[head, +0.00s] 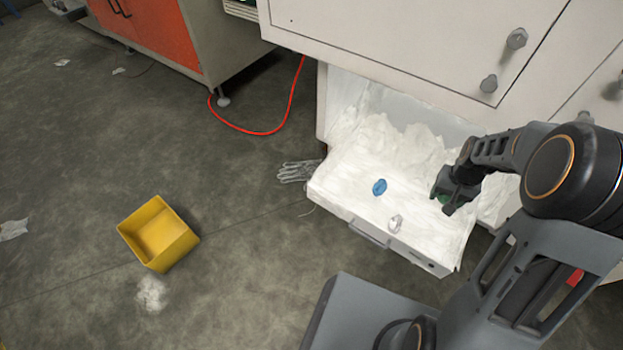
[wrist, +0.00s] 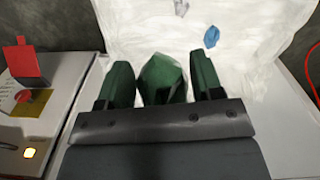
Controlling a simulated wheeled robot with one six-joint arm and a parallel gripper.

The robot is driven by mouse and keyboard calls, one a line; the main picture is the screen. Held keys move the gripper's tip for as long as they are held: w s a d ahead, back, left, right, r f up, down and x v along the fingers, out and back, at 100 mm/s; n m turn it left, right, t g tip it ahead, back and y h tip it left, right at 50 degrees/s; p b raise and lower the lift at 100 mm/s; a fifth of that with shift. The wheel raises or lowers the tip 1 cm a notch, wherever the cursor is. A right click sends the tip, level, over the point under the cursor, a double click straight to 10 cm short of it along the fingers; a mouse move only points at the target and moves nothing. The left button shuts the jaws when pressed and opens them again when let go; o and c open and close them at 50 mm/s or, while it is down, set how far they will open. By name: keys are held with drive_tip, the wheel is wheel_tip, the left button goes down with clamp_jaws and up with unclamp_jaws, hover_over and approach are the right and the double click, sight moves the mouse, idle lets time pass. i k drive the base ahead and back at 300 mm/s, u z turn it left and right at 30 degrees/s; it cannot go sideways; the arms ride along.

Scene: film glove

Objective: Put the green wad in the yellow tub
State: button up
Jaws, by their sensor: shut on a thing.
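The green wad (wrist: 163,80) is between the two dark green fingers of my gripper (wrist: 162,82), which is shut on it. In the head view, my gripper (head: 442,199) is over the right part of the white-lined open drawer, and only a little green shows at its fingers. The yellow tub (head: 176,252) stands on the floor at the left, well apart from my gripper. Its visible inside looks empty.
A blue wad (head: 379,187) and a clear or whitish wad (head: 396,224) lie in the drawer (head: 345,205). A grey glove (head: 298,171) lies on the floor beside it. A red hose (head: 258,132) runs behind. Floor between drawer and tub is mostly clear.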

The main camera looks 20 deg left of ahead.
sight(154, 239)
drive_tip(key=k, duration=0.65)
drive_tip(key=u, duration=2.85)
drive_tip(key=i, duration=2.05)
drive_tip(key=z, duration=0.15)
